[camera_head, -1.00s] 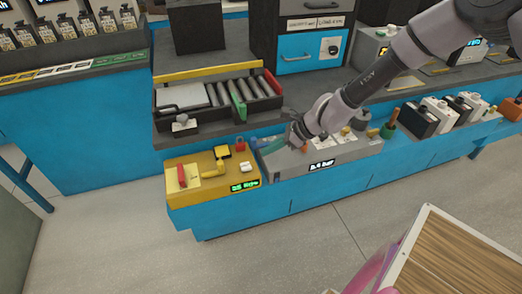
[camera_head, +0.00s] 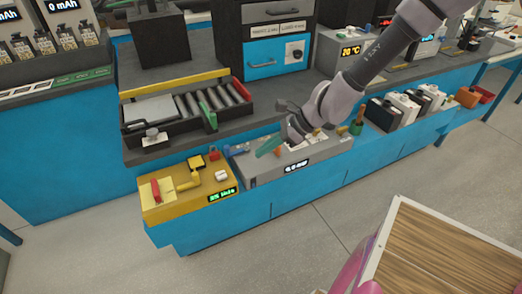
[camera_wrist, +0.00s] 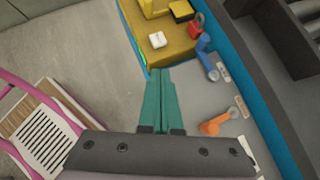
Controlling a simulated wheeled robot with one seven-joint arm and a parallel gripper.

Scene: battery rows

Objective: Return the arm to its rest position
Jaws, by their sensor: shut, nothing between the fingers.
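My gripper (camera_head: 268,146) has green fingers and hangs over the left end of the grey device (camera_head: 265,175) on the low front shelf. In the wrist view my gripper (camera_wrist: 160,100) shows its two green fingers together, with nothing between them. The arm comes down from the upper right in the head view. The fingertips point toward the yellow box (camera_head: 210,201), which lies beyond them in the wrist view. I cannot tell how far above the grey surface the fingers are.
A black tray with rollers (camera_head: 168,130) stands behind, on the higher counter. An orange lever (camera_wrist: 214,123) and a blue lever (camera_wrist: 205,55) stick up near the fingers. A wood-topped cart (camera_head: 440,250) is at the front right.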

